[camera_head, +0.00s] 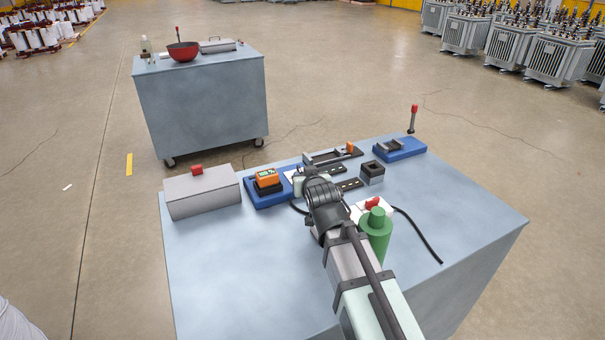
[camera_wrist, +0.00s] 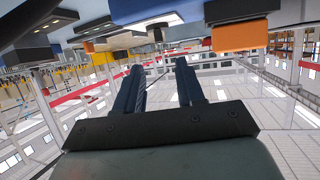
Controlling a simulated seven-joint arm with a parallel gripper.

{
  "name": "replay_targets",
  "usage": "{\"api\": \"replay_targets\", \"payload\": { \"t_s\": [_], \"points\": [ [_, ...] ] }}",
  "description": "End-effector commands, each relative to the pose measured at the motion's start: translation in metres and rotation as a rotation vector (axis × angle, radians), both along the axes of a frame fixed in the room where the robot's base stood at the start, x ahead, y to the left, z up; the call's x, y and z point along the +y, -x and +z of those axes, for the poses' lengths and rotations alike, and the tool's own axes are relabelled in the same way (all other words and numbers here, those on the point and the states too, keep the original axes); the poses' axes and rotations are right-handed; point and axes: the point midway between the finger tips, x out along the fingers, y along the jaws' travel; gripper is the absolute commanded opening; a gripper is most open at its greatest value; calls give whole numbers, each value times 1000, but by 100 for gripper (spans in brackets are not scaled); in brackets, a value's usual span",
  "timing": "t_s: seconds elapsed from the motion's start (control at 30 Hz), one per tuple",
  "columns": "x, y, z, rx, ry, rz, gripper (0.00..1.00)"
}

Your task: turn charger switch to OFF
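The blue charger (camera_head: 262,199) stands on the near table, left of my arm. An orange battery block (camera_head: 267,176) with a green "100 %" display sits in its black cradle. An orange block also shows at the upper right of the wrist view (camera_wrist: 246,34). A pale plate by the charger's right side is partly hidden by my wrist, and I cannot make out a charger switch or its position. My gripper (camera_wrist: 160,66) is open, with nothing between its fingers. In the head view, my wrist hides the fingertips, just right of the charger.
A grey box with a red knob (camera_head: 202,193) stands left. A green cylinder (camera_head: 376,238) and a red knob on a white plate (camera_head: 373,203) are close right of my arm. A black cable (camera_head: 420,235) lies there. A blue fixture (camera_head: 400,150) stands farther back. The front left tabletop is clear.

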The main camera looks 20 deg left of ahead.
Motion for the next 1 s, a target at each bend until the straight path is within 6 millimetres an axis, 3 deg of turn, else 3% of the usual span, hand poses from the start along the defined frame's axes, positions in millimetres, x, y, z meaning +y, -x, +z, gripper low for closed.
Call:
{"api": "replay_targets", "payload": {
  "t_s": [0.07,0.3,0.73,0.87,1.0],
  "points": [
    [-9,14,6,-2,-1,0,38],
    [-17,28,13,0,0,0,38],
    [-19,31,15,0,0,0,38],
    [-16,34,15,0,0,5,51],
    [1,42,26,-12,-9,30,64]
  ]
}}
